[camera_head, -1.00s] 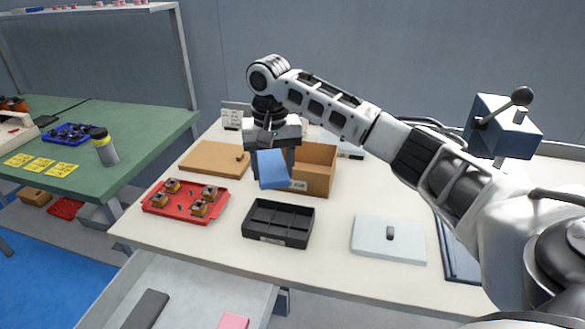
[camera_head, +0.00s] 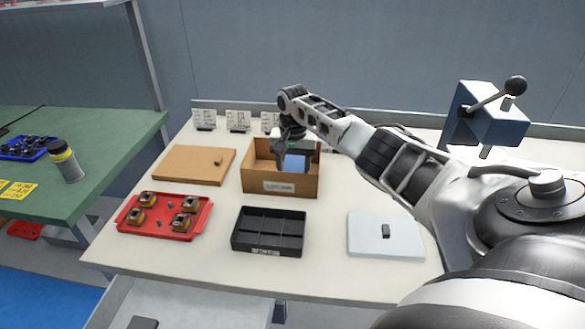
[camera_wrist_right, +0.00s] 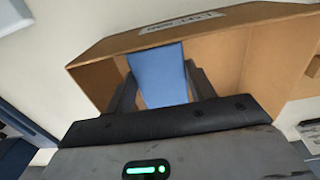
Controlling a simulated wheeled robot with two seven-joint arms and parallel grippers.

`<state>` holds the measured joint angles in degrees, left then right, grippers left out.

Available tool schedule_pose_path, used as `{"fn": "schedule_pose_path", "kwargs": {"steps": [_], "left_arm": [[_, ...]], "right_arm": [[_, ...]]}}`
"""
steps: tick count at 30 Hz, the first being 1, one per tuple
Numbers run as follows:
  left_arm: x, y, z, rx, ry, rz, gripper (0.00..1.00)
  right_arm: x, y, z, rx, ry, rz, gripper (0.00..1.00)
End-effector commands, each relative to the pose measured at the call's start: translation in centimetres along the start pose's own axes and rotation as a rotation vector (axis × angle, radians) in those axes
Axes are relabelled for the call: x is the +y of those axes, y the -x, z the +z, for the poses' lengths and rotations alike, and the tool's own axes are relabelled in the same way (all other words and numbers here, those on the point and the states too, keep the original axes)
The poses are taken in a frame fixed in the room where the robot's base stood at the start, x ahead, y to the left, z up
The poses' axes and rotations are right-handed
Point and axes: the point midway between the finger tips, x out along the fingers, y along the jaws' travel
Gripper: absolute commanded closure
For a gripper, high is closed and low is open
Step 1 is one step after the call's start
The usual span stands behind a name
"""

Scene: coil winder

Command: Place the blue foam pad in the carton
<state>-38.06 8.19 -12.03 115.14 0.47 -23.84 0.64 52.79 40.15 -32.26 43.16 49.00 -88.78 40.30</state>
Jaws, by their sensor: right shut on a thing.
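The blue foam pad (camera_head: 296,163) is held by my right gripper (camera_head: 294,155), whose fingers are shut on it. The carton (camera_head: 281,187) is an open brown cardboard box with a white label on its front, standing on the pale bench. In the head view the pad shows just behind the carton's front wall, over its opening. In the right wrist view the pad (camera_wrist_right: 159,75) stands between the two fingers, with the carton (camera_wrist_right: 235,40) around it. Whether the pad touches the carton floor is hidden. My left gripper does not show.
In front of the carton are a black divided tray (camera_head: 269,231) and a red tray (camera_head: 164,216) with several coil parts. A cork-coloured board (camera_head: 194,165) lies left of the carton. A pale blue plate (camera_head: 386,236) lies at right. A blue lever press (camera_head: 487,113) stands at the right back.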

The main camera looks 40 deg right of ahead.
Motion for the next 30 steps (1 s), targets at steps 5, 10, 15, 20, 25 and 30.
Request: {"fn": "schedule_pose_path", "kwargs": {"steps": [5, 10, 15, 20, 25, 30], "left_arm": [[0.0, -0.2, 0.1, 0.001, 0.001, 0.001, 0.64], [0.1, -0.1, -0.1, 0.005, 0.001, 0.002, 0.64], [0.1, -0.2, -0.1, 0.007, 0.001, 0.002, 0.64], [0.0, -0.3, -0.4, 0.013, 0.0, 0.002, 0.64], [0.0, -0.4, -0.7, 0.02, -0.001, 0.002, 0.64], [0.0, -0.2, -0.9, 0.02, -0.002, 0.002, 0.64]], "right_arm": [[0.0, -2.3, 0.1, -0.002, 0.0, 0.001, 0.66], [0.0, -2.5, 0.0, -0.001, 0.001, 0.0, 0.66], [0.0, -2.6, 0.1, -0.001, 0.001, 0.0, 0.66], [0.0, -2.8, 0.0, -0.001, 0.0, 0.0, 0.24], [0.0, -2.8, 0.0, -0.001, 0.0, 0.001, 0.24], [0.0, -2.4, 0.0, 0.0, 0.001, 0.0, 0.24]]}}
